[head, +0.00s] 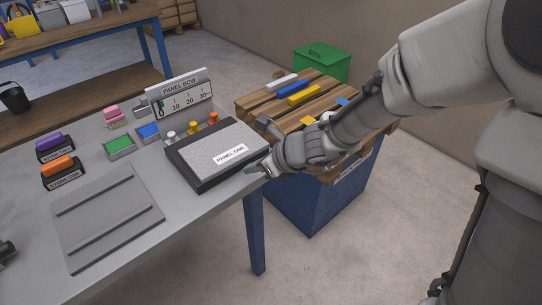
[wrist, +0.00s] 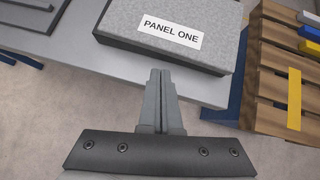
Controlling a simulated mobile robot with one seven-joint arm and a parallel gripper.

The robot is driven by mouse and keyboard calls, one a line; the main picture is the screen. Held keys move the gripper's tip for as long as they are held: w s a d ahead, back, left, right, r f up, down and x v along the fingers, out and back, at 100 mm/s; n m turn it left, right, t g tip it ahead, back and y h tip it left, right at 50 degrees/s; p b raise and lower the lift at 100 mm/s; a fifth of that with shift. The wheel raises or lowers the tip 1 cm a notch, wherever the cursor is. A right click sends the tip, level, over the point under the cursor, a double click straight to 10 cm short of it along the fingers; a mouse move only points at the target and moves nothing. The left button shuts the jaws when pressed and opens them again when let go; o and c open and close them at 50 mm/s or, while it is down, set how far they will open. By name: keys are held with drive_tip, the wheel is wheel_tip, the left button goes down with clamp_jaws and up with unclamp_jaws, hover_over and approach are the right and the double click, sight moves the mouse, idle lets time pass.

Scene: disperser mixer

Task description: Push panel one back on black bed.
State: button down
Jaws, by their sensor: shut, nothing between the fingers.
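Panel one (head: 218,143) is a light grey speckled slab with a white "PANEL ONE" label on its front edge area. It lies on the black bed (head: 202,186), whose dark rim shows along the left and front. My gripper (head: 262,170) is at the front right side of the panel, near the table's edge. In the wrist view my gripper (wrist: 161,73) is shut and empty, its tips pointing at the front edge of panel one (wrist: 190,15) below the label. I cannot tell whether the tips touch it. The black bed's front edge (wrist: 160,50) also shows there.
A gauge board marked "PANEL BOW" (head: 180,97) stands behind the bed, with small coloured knobs before it. A grey ribbed plate (head: 108,215) and two labelled blocks lie at left. A blue bin with a wooden slatted top (head: 322,200) stands close at right.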

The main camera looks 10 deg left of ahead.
sight(228, 156)
drive_tip(key=shift+w+a+r, duration=0.1)
drive_tip(key=shift+w+a, duration=0.2)
drive_tip(key=shift+a, duration=0.25)
drive_tip(key=shift+w+a, duration=0.25)
drive_tip(key=shift+a, duration=0.25)
drive_tip(key=shift+w+a, duration=0.35)
drive_tip(key=shift+a, duration=0.3)
drive_tip(key=shift+w+a, duration=0.35)
drive_tip(key=shift+a, duration=0.3)
drive_tip(key=shift+w+a, duration=0.35)
drive_tip(key=shift+a, duration=0.3)
drive_tip(key=shift+d, duration=0.15)
